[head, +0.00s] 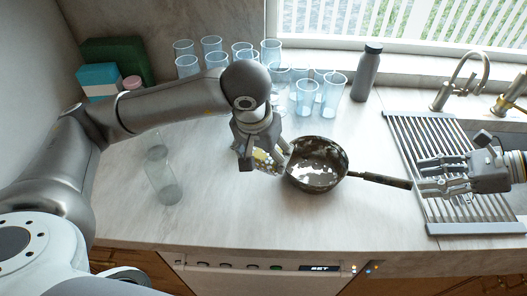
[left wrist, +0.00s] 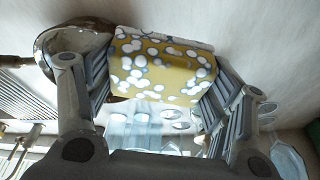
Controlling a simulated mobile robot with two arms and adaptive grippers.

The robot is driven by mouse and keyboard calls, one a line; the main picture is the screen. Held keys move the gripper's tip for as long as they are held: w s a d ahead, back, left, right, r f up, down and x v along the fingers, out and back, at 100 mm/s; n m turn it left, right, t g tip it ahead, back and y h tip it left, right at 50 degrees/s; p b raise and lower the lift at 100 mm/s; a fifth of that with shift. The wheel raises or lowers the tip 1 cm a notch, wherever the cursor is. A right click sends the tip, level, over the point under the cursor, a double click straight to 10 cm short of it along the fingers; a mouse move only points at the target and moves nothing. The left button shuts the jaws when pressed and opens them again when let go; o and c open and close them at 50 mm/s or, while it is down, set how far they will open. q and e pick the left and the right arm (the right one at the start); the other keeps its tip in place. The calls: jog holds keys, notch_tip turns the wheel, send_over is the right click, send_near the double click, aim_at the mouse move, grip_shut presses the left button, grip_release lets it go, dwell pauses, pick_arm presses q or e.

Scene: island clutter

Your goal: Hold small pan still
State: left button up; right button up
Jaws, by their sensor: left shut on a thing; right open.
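The small dark pan (head: 317,184) stands on the counter, with pale patches inside and its handle (head: 380,180) pointing right. It also shows at the upper left of the left wrist view (left wrist: 75,42). My left gripper (head: 270,160) is shut on a yellow, white-spotted sponge-like block (left wrist: 160,65) just left of the pan's rim. I cannot tell whether the block touches the rim. The block is mostly hidden by the fingers in the head view. My right gripper (head: 424,178) is open and empty, its fingers close to the handle's end.
Several clear blue glasses (head: 306,97) and a grey bottle (head: 366,72) stand at the back. A slatted drying rack (head: 420,130) and taps (head: 464,75) are at right. The counter in front of the pan is clear.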

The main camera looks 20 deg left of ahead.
aim_at(400, 179)
jog(key=shift+a+r+x, duration=0.1)
jog(key=shift+r+x, duration=0.05)
jog(key=shift+x, duration=2)
jog(key=shift+a+r+x, duration=0.15)
jog(key=shift+x, duration=1.95)
jog(key=c, duration=0.6)
jog(key=shift+o, duration=0.4)
